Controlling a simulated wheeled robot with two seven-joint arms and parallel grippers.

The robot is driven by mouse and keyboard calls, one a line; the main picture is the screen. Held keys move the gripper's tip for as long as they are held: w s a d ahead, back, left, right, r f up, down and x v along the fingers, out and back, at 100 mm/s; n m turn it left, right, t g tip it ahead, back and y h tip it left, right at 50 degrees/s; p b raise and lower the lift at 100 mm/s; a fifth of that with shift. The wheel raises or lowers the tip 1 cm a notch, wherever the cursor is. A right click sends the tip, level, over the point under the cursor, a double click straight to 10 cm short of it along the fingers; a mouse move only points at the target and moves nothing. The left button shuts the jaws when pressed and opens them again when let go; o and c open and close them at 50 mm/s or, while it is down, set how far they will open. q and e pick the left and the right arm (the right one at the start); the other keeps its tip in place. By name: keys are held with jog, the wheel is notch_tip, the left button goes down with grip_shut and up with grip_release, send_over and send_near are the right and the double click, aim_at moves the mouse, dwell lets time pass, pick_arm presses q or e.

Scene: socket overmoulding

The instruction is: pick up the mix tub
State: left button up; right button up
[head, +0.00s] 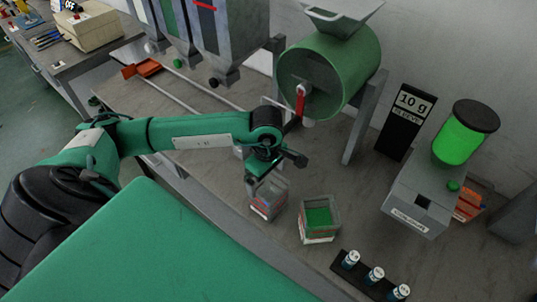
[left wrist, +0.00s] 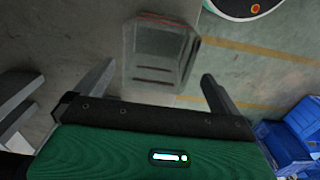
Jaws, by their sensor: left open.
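A clear, box-shaped tub (head: 269,198) with red and white marks low on its side stands on the grey bench, just below my left gripper (head: 272,168). In the left wrist view the clear tub (left wrist: 158,50) lies ahead of the fingertips, between the lines of the two fingers. My left gripper is open and empty, and the tub looks apart from its fingers. A second clear tub (head: 319,235) with green material inside stands just to the right. No readable label tells which of them is the mix tub. My right gripper is not in view.
A green drum (head: 328,75) with a red handle stands behind the tubs. A dispenser with a green jar (head: 458,140) and a "10 g" sign (head: 405,118) are to the right. A black rack (head: 368,277) of small vials lies at the front. Hoppers (head: 215,40) hang behind my left arm.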

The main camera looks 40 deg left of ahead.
pick_arm(q)
notch_tip(320, 180, down, 7)
jog(key=p, duration=0.3)
jog(key=shift+w+d+r, duration=0.1)
jog(key=shift+d+r, duration=0.05)
jog(key=shift+f, duration=0.25)
jog(key=c, duration=0.9)
